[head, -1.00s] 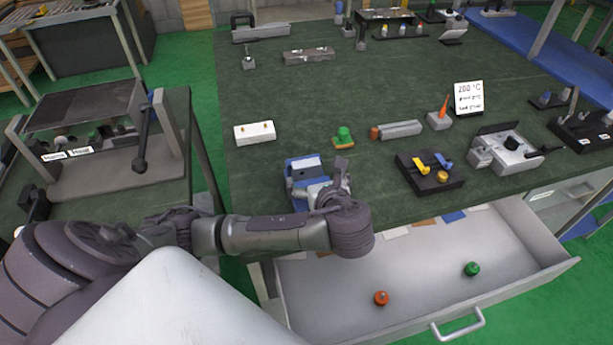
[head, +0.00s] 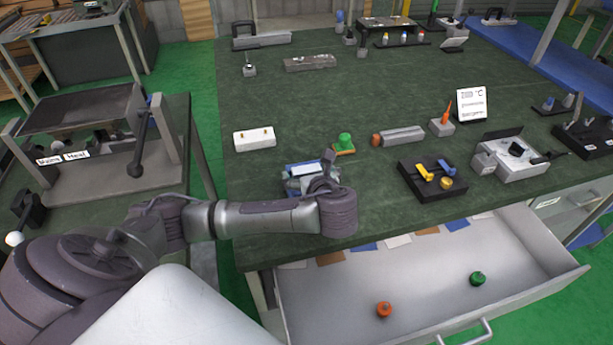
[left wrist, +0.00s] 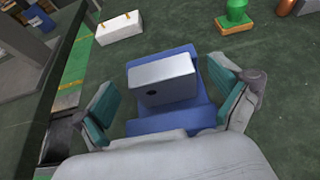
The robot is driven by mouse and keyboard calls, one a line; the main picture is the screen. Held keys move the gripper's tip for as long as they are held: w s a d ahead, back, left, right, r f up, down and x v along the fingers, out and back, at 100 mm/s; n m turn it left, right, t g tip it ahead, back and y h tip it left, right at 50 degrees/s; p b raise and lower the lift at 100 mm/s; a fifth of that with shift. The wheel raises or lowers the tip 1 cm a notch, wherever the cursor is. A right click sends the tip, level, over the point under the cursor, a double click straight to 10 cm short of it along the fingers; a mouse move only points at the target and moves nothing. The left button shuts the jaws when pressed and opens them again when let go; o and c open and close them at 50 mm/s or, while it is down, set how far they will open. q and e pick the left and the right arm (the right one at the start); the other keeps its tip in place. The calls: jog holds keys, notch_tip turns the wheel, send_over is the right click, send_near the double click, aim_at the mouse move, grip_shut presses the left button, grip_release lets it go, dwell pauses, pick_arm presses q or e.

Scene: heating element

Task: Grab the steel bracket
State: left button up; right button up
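The steel bracket (left wrist: 162,78) is a light grey metal piece with a dark hole. It rests on a blue block (left wrist: 178,112) in the left wrist view. In the head view the bracket (head: 303,168) shows partly, on the table in front of my left arm. My left gripper (left wrist: 168,95) is open, with one teal-padded finger on each side of the blue block and bracket. A gap shows between the pads and the bracket. In the head view the left gripper (head: 312,184) hides part of the block. My right gripper is not in view.
A white block (head: 255,139) and a green-topped piece (head: 344,143) stand behind the bracket. A black fixture with yellow and blue levers (head: 432,180) is to the right. An open drawer (head: 430,270) with orange and green knobs juts out below the table edge.

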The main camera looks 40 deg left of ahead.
pick_arm(q)
jog(key=c, duration=1.2)
jog(key=shift+c, duration=0.2)
